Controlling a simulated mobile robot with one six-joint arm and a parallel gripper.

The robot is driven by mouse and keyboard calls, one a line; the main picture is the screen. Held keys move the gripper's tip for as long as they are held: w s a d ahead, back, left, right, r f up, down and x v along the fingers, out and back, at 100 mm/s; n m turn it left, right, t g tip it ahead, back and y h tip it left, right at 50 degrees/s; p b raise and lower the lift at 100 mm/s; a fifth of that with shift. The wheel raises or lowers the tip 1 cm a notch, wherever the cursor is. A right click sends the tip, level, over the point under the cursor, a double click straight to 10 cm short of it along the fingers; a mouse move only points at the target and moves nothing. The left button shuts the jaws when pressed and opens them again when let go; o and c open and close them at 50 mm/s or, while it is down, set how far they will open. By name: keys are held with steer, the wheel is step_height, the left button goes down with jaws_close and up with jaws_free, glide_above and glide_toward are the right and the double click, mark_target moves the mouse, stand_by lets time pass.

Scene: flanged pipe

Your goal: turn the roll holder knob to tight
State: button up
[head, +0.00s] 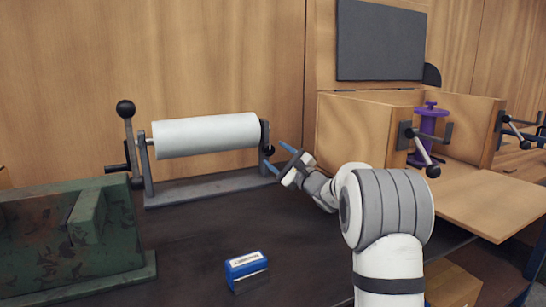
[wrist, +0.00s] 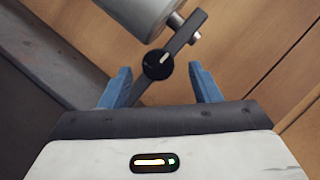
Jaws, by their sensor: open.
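The roll holder (head: 182,190) stands on the dark table with a white roll (head: 205,135) on its bar. Its black round knob (wrist: 158,64) sits on the right upright and bears a short white mark, pointing up and slightly right in the wrist view. In the head view the knob (head: 268,150) is small and its mark cannot be read. My gripper (head: 278,157) is open beside the right upright. In the wrist view its blue fingers (wrist: 160,68) appear on either side of the knob, with gaps on both sides. I see no contact.
A green metal block (head: 70,240) stands at the left front. A blue stamp (head: 246,268) lies on the table in front.

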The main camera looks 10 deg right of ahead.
mark_target(268, 150)
steer(key=shift+x, duration=1.2)
steer(key=shift+f, duration=0.15)
steer(key=shift+c, duration=0.5)
steer(key=c, duration=0.9)
